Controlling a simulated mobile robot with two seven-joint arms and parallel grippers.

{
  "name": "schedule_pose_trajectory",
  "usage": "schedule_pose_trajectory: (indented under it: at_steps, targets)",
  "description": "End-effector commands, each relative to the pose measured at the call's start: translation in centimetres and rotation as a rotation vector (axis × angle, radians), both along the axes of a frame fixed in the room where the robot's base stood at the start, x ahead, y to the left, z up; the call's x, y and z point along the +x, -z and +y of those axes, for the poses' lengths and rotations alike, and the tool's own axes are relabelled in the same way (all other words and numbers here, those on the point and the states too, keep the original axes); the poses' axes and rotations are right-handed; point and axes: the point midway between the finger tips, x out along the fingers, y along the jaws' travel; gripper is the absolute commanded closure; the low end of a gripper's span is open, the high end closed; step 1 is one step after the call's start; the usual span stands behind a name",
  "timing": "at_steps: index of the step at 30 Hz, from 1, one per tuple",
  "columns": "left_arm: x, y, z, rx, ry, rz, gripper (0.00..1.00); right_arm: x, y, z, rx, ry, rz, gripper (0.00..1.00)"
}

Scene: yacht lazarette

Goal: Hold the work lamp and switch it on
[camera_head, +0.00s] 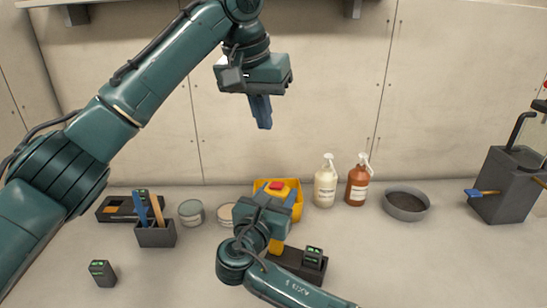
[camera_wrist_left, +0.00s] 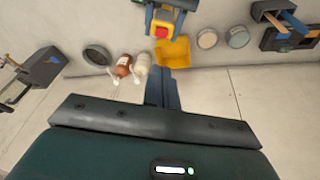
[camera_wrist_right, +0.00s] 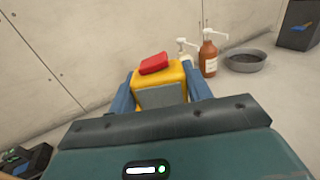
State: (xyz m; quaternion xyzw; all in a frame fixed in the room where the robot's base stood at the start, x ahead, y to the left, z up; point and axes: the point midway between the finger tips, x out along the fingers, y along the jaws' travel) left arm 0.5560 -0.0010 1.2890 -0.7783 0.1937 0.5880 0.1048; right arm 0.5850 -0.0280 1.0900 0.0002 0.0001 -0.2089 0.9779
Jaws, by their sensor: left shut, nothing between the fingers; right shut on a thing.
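The work lamp (camera_head: 275,193) is a yellow block with a red button on top, and it also shows in the left wrist view (camera_wrist_left: 162,21). In the right wrist view the lamp (camera_wrist_right: 160,88) sits between the blue fingers, with a grey panel facing me. My right gripper (camera_wrist_right: 162,92) is shut on the lamp's body. In the head view the right gripper's body hides the lamp's lower part. My left gripper (camera_head: 263,112) is shut and empty, fingers pointing down, above the lamp and apart from it. The red button (camera_wrist_right: 154,64) is uncovered.
Behind the lamp is a yellow bin (camera_wrist_left: 175,54). Two pump bottles (camera_head: 325,188) and a round grey bowl (camera_head: 406,205) stand right of it. Tins (camera_head: 191,212), a brush holder (camera_head: 156,236) and a dark tray (camera_head: 112,211) stand left. A dark dock (camera_head: 286,260) lies in front. The wall is close behind.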

Motion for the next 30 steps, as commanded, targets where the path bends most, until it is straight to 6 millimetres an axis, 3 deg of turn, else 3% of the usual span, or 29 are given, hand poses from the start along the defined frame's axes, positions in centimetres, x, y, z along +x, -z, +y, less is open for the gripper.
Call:
schedule_pose_trajectory:
  at_steps: [8, 21, 30]
  targets:
    - [0.4, 1.9, -0.3, 0.0, 0.0, 0.003, 1.0, 0.0, 0.1, 0.0, -0.001, 0.001, 0.002, 0.83]
    - [2.3, 10.5, -1.9, 0.001, 0.002, 0.001, 1.0, 0.0, 0.1, -0.1, -0.002, 0.001, 0.002, 0.83]
    - [2.0, 13.4, -2.5, 0.0, 0.002, 0.0, 1.0, 0.0, 0.1, -0.1, -0.002, 0.001, 0.002, 0.83]
